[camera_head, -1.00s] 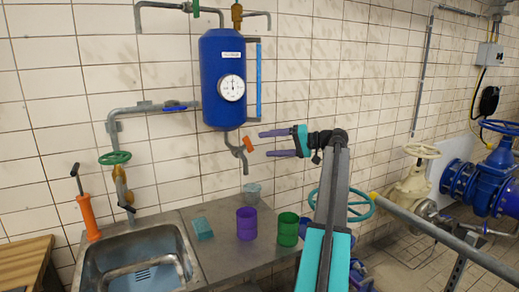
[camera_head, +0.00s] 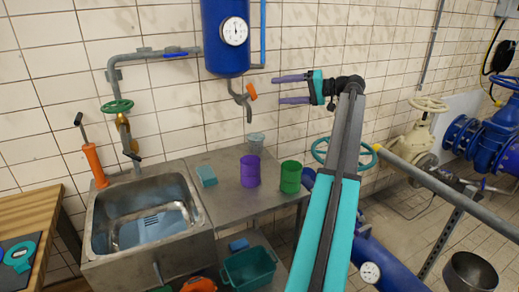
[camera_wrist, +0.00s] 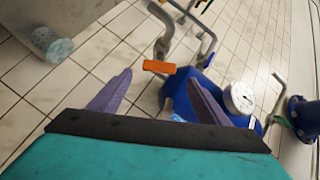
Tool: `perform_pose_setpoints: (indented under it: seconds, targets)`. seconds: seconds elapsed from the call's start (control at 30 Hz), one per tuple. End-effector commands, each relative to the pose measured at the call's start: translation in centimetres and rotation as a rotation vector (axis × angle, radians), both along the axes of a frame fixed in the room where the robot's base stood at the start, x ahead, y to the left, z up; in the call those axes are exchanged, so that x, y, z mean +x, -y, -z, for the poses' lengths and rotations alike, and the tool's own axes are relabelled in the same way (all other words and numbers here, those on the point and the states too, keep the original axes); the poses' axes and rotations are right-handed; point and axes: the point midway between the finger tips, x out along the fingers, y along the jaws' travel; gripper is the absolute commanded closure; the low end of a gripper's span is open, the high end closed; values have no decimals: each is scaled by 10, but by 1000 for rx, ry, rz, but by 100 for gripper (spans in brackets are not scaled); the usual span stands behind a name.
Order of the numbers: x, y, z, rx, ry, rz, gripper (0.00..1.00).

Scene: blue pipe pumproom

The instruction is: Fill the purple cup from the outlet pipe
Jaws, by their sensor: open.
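My gripper (camera_head: 277,90) is open and empty, to the right of the outlet pipe and above the counter. Its purple fingers (camera_wrist: 158,97) are spread apart in the wrist view. The purple cup does not show clearly in the wrist view.
The blue tank (camera_head: 225,38) with a gauge is on the tiled wall. The sink (camera_head: 145,220) is at left. A blue pipe with a gauge runs low at right.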

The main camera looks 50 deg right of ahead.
Motion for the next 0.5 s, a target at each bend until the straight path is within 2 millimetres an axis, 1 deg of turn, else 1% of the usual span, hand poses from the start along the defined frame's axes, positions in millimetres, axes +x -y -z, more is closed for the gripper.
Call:
perform_pose_setpoints:
  seconds: [0.3,0.37,0.5]
  targets:
    - [0,0,0,0,0,0,30]
    - [0,0,0,-1,0,0,20]
    - [2,3,-1,-13,12,14,19]
